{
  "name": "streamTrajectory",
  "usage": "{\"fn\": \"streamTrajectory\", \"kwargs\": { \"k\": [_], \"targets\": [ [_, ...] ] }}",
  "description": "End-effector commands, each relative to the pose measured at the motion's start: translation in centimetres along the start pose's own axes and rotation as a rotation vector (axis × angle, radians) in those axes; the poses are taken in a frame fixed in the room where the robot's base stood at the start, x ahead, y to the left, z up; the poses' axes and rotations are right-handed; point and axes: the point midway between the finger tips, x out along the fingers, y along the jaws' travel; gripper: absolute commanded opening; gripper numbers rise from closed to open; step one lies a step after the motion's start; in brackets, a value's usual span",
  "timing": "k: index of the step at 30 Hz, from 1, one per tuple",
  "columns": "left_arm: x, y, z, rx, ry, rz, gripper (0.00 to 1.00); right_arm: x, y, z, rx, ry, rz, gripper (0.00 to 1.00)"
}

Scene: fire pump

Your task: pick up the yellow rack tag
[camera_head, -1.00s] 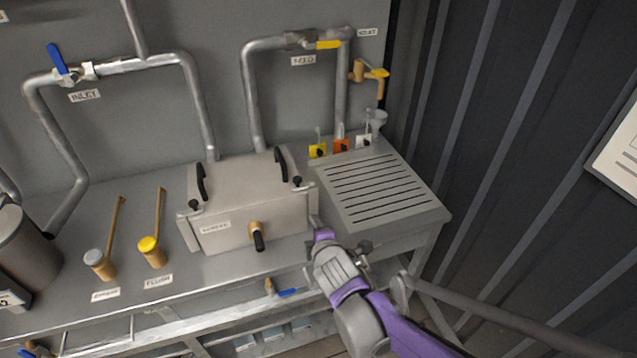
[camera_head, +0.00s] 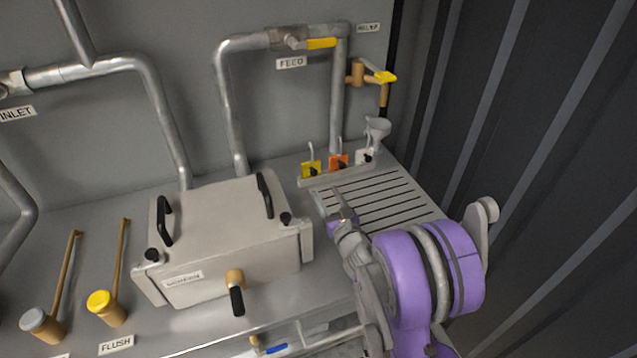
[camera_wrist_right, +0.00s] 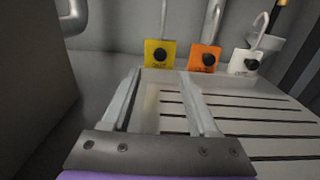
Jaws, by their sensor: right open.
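The yellow rack tag (camera_head: 311,169) stands in a low rack at the back of the slotted tray, with a black knob on its face and a thin hook above. In the right wrist view the yellow tag (camera_wrist_right: 160,54) is ahead, just beyond and between the fingertips. My right gripper (camera_head: 332,203) is over the slotted tray, in front of the tag and apart from it. Its two fingers are spread and empty in the right wrist view (camera_wrist_right: 172,75). My left gripper is not in view.
An orange tag (camera_head: 339,162) and a white tag (camera_head: 364,157) stand right of the yellow one, with a grey funnel (camera_head: 377,130) behind. The lidded screen box (camera_head: 215,235) with black handles is left of my arm. The slotted tray (camera_head: 420,208) is clear on top.

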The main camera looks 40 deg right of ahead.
Motion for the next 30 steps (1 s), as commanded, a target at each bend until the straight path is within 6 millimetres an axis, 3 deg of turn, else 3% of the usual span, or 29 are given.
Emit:
{"fn": "streamTrajectory", "kwargs": {
  "k": [7,21,30],
  "targets": [
    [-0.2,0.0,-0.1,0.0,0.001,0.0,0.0,1.1,0.0,0.1,0.0,-0.001,0.001,0.6],
    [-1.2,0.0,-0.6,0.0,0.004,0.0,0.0,6.5,0.0,0.0,0.001,0.0,0.0,0.6],
    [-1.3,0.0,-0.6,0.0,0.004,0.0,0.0,8.6,0.0,0.0,0.001,0.0,0.0,0.6]
  ]
}}
